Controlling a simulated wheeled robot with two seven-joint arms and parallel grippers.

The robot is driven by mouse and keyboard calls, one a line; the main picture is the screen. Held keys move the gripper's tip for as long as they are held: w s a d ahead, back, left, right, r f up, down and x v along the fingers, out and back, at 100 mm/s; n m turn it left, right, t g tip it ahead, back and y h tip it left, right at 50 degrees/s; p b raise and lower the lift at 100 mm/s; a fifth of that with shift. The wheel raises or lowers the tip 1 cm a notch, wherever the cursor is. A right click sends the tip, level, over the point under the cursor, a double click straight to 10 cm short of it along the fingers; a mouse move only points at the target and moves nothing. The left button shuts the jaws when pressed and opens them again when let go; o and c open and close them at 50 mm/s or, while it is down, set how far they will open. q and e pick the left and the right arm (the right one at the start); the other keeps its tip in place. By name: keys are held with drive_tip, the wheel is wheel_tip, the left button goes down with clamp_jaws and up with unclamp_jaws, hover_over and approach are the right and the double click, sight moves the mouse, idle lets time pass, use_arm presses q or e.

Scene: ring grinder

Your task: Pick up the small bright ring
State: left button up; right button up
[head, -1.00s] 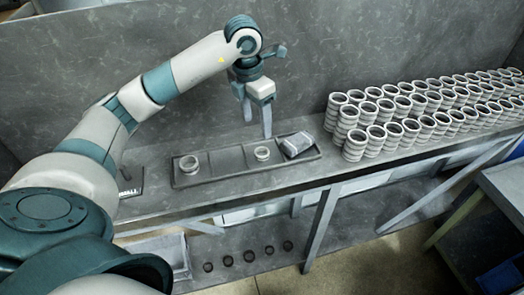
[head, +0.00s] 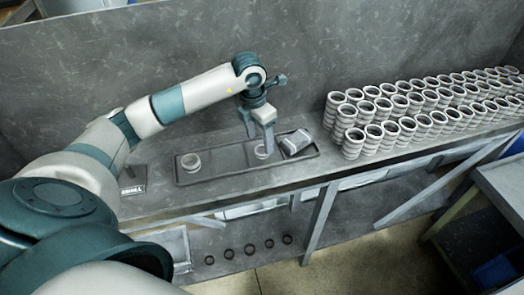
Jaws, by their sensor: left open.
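One ring (head: 191,162) lies in the tray's left part, clear of the gripper. The other ring (head: 261,153) lies right of the middle and is partly hidden behind a finger of my left gripper (head: 259,145). My left gripper points down with its fingers apart, at this second ring. I cannot tell whether a finger touches it. My right gripper is not in view.
A grey block-like object (head: 296,142) lies in the tray's right end, close to the gripper. Stacks of rings (head: 385,128) fill the bench to the right. Several dark rings (head: 250,249) lie on the lower shelf.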

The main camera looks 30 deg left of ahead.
sight(263, 153)
use_arm(q)
drive_tip(key=shift+w+f+p, duration=0.2)
drive_tip(key=shift+f+p, duration=0.3)
drive_tip(key=shift+p, duration=0.15)
drive_tip(key=f+p, duration=0.1)
drive_tip(key=f, duration=0.1)
drive_tip(key=shift+w+f+p, duration=0.3)
drive_tip(key=shift+f+p, duration=0.05)
drive_tip(key=shift+f, duration=0.55)
drive_tip(key=shift+w, duration=0.1)
drive_tip(key=c, duration=1.1)
drive_tip(key=shift+r, duration=0.15)
drive_tip(key=shift+c, duration=0.2)
